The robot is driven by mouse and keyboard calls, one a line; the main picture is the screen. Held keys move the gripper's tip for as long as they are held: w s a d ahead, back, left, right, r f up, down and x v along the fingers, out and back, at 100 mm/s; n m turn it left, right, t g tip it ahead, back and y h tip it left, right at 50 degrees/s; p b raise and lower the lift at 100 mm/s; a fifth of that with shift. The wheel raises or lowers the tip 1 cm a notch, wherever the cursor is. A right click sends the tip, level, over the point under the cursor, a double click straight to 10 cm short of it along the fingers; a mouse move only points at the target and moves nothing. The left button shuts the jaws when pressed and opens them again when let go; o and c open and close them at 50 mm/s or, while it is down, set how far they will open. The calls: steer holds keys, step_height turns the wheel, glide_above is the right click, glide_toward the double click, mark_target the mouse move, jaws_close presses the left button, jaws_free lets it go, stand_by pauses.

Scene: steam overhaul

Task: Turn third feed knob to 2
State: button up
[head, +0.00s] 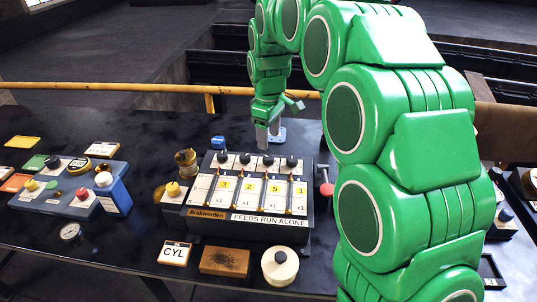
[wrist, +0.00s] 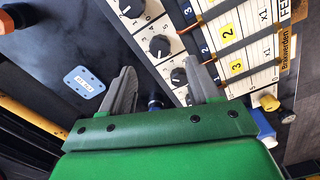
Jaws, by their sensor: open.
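The feed box (head: 250,228) stands mid-table in the head view, with a row of black knobs along its back. The third feed knob (head: 268,160) is third from the left, and the yellow window (head: 274,188) in its column reads 5. My gripper (head: 268,136) points down just behind and above this knob.
A red-tipped lever (head: 326,189) sticks out on the box's right. A blue control panel (head: 70,190) stands left. A yellow rail (head: 150,87) runs behind the table.

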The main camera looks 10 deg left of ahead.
mark_target(269, 157)
steer(key=shift+f, duration=3.85)
steer(key=c, duration=1)
